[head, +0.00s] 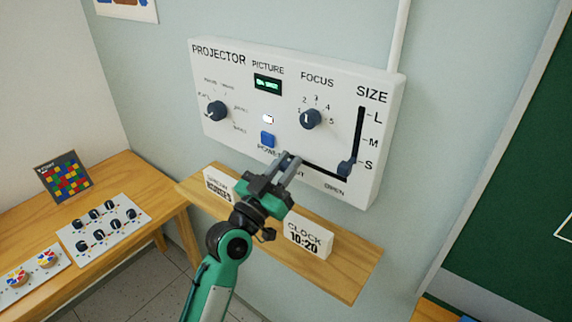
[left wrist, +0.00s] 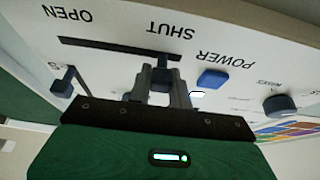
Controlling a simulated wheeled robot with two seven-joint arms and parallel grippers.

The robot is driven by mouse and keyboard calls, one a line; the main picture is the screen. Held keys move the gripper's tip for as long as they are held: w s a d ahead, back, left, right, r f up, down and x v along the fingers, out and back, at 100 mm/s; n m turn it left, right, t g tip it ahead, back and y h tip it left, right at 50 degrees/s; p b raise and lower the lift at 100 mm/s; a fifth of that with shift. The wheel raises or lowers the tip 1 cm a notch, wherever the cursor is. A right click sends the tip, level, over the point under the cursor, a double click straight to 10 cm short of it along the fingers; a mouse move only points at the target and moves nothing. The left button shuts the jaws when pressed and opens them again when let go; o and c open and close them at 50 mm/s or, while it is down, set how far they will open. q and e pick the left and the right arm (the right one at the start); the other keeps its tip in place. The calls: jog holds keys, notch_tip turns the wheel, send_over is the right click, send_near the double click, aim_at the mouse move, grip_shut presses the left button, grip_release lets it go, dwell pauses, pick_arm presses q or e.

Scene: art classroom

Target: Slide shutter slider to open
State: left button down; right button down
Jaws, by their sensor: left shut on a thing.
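The white projector panel (head: 235,90) is on the wall, with a dark horizontal shutter slot (head: 318,171) along its lower edge. OPEN is printed near the slot's right end in the head view. My left gripper (head: 288,163) is at the slot's SHUT end and hides part of that word. In the upside-down left wrist view, the left gripper (left wrist: 162,85) is shut on the small dark blue shutter slider (left wrist: 162,72). The empty slot (left wrist: 105,48) runs from there toward OPEN. In the head view the fingers hide the slider. My right gripper is out of view.
The blue power button (head: 268,138) is just left of the fingers. The size slider (head: 346,168) sits low in its vertical slot at S, beyond the OPEN end. Below, a wooden shelf (head: 335,270) holds a clock sign (head: 308,238) near my arm.

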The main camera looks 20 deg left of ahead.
pick_arm(q)
jog(key=s+d+p, duration=0.3)
jog(key=d, duration=0.6)
jog(key=shift+s+d, duration=0.2)
jog(key=shift+d, duration=0.05)
jog(key=c, duration=1.5)
grip_release()
jog(key=shift+d, duration=0.1)
jog(key=shift+c, duration=0.2)
jog(key=shift+o, duration=1.3)
jog(key=shift+s+d, duration=0.1)
jog(key=shift+d, duration=0.05)
